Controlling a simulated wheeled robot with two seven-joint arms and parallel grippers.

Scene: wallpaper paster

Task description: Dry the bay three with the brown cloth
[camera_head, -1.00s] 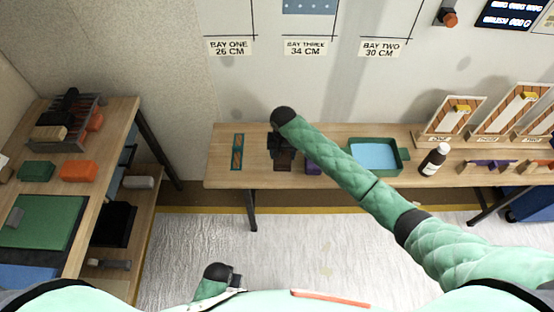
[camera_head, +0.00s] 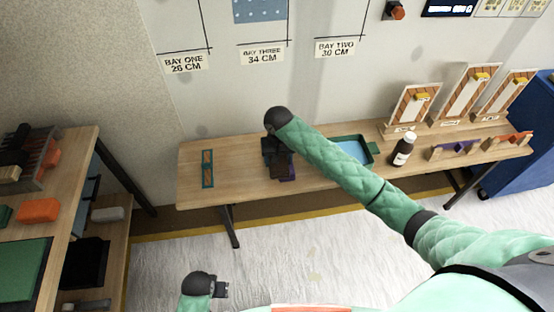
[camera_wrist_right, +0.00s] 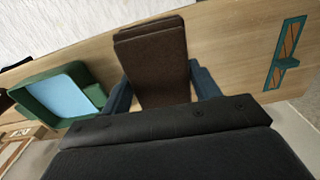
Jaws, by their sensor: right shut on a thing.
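My right gripper (camera_head: 277,158) hangs over the left part of the long table. In the right wrist view its blue fingers (camera_wrist_right: 163,92) are shut on a folded brown cloth (camera_wrist_right: 155,58). In the head view the cloth (camera_head: 281,170) shows as a dark patch below the gripper. Bay three is on the back wall. Its label (camera_head: 262,55) reads 34 CM, and a blue dotted panel (camera_head: 260,10) shows above it, cut by the top edge. My left gripper (camera_head: 220,290) is low in front, away from the table; its jaw opening is unclear.
A shelf table (camera_head: 80,185) stands left. The floor between is clear.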

